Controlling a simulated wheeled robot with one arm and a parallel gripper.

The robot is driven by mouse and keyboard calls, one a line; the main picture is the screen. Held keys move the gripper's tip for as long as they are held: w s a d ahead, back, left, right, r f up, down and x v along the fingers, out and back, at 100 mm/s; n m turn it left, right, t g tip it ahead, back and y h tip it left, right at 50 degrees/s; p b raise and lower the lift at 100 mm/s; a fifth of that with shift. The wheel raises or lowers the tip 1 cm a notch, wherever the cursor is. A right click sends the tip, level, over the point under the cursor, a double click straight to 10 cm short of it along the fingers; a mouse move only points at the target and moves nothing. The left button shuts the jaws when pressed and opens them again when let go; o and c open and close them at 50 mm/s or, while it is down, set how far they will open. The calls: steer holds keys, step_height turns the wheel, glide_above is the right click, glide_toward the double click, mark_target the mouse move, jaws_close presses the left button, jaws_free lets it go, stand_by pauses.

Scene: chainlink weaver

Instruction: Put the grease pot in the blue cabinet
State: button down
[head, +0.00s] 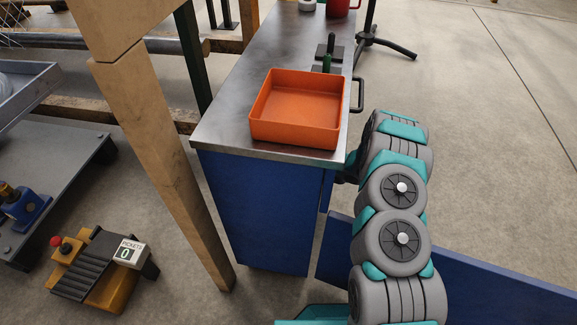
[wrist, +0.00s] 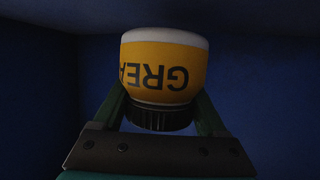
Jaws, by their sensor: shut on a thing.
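The grease pot (wrist: 165,70) shows in the wrist view, with a yellow label, a pale end and a dark ribbed cap. Its lettering is upside down in that picture. My gripper (wrist: 162,105) is shut on it, one finger at each side. Dark blue surfaces surround both. The blue cabinet (head: 255,215) stands at the middle of the head view, with a steel top. Its blue door (head: 460,275) is swung open at the lower right. My arm reaches to the cabinet's right side, and my gripper and the pot are hidden in the head view.
A wooden post (head: 155,150) stands just left of the cabinet. A yellow pedal unit (head: 105,270) is on the floor at lower left. Floor at upper right is mostly clear.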

steer(key=shift+f, duration=1.6)
jaws_free()
steer(key=shift+s+d+r, duration=0.15)
steer(key=shift+d+r, duration=0.05)
steer(key=shift+d, duration=0.1)
steer(key=p+v, duration=0.1)
steer(key=v, duration=1)
steer(key=shift+s+d, duration=0.15)
